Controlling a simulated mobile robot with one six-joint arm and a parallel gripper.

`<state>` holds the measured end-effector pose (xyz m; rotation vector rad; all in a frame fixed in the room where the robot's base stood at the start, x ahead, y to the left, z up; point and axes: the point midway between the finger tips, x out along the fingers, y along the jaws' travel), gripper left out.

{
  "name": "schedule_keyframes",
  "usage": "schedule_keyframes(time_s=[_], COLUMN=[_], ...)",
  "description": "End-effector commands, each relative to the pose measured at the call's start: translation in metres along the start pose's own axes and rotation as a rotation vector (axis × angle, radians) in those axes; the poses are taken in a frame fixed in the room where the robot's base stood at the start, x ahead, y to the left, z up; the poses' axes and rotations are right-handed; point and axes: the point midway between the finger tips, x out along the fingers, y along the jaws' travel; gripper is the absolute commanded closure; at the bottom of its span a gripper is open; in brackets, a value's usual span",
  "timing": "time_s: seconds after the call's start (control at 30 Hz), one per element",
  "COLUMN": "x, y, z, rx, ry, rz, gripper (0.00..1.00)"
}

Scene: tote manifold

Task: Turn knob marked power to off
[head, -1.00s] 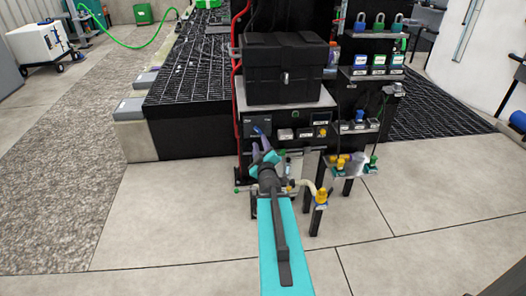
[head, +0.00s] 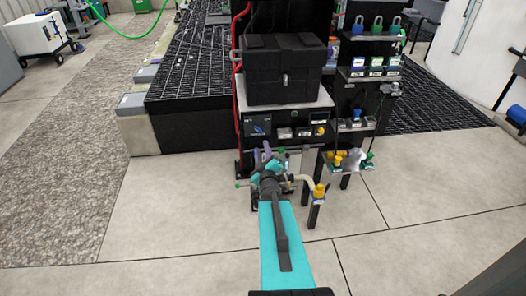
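A blue knob (head: 258,129) sits on the left of the black front panel below the black case. Its handle lies at a slant. The marking by it is too small to read. My gripper (head: 262,152), with purple fingers and a teal body, is below and in front of the knob, apart from it. The fingers look spread, with nothing seen between them. The knob is in plain view and not covered by the arm.
The black case (head: 283,72) stands on a shelf above the panel. Small switches (head: 285,133) sit right of the knob. A yellow-topped fitting (head: 319,191) on a post stands right of my arm. Padlocks (head: 377,24) hang at upper right.

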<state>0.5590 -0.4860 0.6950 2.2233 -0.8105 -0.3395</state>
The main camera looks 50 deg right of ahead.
Motion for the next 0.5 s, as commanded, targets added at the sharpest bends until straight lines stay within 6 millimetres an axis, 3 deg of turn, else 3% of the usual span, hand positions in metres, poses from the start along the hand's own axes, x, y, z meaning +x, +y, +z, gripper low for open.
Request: schedule_keyframes(time_s=[0.5], x=[-0.021], y=[0.001], z=[-0.002], rx=[-0.001], ry=[-0.001], rz=[-0.002], gripper=[0.7])
